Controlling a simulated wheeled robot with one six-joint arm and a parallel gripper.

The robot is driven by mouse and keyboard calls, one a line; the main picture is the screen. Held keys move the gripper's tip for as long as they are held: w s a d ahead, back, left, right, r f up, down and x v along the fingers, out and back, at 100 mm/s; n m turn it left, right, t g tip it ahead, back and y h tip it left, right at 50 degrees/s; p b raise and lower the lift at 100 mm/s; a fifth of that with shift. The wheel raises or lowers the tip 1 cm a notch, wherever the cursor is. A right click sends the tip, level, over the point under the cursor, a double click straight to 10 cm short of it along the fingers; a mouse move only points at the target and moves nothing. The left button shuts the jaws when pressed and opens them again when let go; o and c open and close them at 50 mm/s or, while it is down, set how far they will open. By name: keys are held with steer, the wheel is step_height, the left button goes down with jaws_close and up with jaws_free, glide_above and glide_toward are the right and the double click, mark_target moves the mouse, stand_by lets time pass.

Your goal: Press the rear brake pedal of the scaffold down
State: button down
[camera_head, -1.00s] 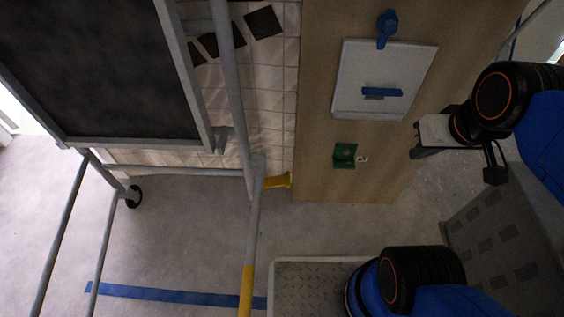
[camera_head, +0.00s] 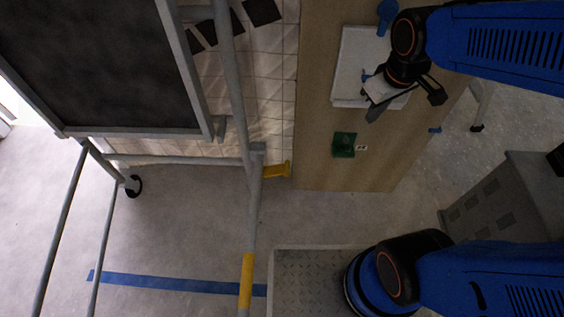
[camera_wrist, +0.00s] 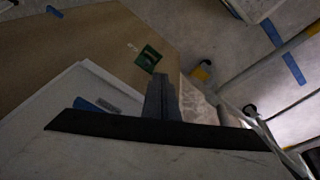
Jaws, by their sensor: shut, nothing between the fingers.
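The scaffold (camera_head: 250,205) is a frame of grey tubes at the left and middle of the head view. A yellow pedal-like piece (camera_head: 277,170) sticks out to the right from its near post, beside the wooden panel's lower edge. A yellow piece, seemingly the same pedal, shows in the wrist view (camera_wrist: 201,71). My gripper (camera_head: 374,114) is shut and empty in front of the wooden panel, to the right of and above the pedal in the picture, well apart from it. Its dark fingers stand mid-frame in the wrist view (camera_wrist: 161,100). I cannot tell the pedal's exact tilt.
The wooden panel (camera_head: 315,120) carries a white box (camera_head: 352,65), partly behind my arm, and a green fitting (camera_head: 344,145). A caster (camera_head: 133,185) stands at left. Floor below the pedal is clear, with blue tape (camera_head: 180,289).

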steer(key=w+a+f+n+g, duration=0.1)
steer(key=w+a+f+n, duration=0.3)
steer(key=w+a+f, duration=0.25)
steer(key=n+g+h, duration=0.1)
steer(key=n+g, duration=0.1)
steer(key=n, duration=0.6)
glide_above(283, 168)
steer(key=a, duration=0.2)
step_height(283, 168, down, 19)
steer(key=shift+d, duration=0.25)
steer(key=shift+s, duration=0.1)
steer(key=f, duration=0.6)
steer(key=d+f, duration=0.1)
steer(key=f, duration=0.3)
steer(key=shift+d, duration=0.1)
